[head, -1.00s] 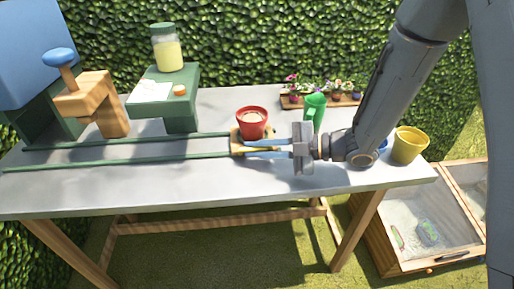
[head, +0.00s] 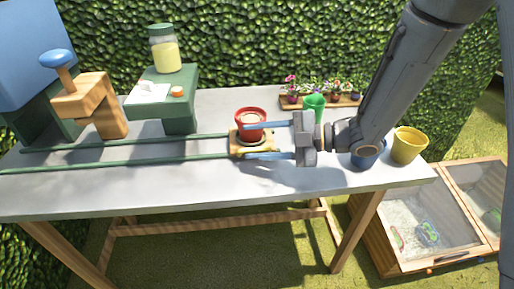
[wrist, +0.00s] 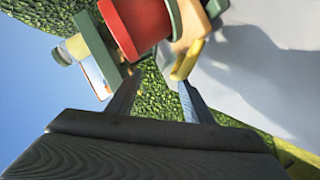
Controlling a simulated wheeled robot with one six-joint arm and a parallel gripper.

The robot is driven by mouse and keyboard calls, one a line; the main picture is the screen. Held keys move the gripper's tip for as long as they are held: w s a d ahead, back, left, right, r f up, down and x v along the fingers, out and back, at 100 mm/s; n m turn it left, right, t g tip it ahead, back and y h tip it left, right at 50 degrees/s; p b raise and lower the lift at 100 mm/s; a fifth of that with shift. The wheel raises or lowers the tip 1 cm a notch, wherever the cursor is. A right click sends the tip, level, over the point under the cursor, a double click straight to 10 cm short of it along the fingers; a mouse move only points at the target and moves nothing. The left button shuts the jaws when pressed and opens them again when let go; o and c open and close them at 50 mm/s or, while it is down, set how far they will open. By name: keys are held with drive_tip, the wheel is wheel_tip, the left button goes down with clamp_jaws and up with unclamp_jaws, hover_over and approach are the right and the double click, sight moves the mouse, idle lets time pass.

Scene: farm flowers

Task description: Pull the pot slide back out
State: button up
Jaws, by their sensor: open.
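The pot slide (head: 236,149) is a small wooden block on two green rails (head: 120,165), at their right end. A red pot (head: 250,127) with pale contents stands upright on it. Its yellow handle (wrist: 188,60) shows at the slide's near end in the wrist view, where the red pot (wrist: 140,25) is also close. My gripper (head: 252,140) is open and empty, its two blue fingers reaching left alongside the slide and pot. In the wrist view the handle lies just beyond the fingertips (wrist: 160,90), nearer one finger. I cannot tell whether anything touches.
A wooden press with a blue knob (head: 56,59) and a green stand (head: 180,115) with a jar (head: 163,50) are at the left. A green cup (head: 313,106), flower tray (head: 288,101), blue pot (head: 368,156) and yellow pot (head: 408,146) are at the right.

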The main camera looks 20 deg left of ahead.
wheel_tip(320, 180, up, 7)
drive_tip(key=shift+w+r, duration=0.1)
idle(0.5)
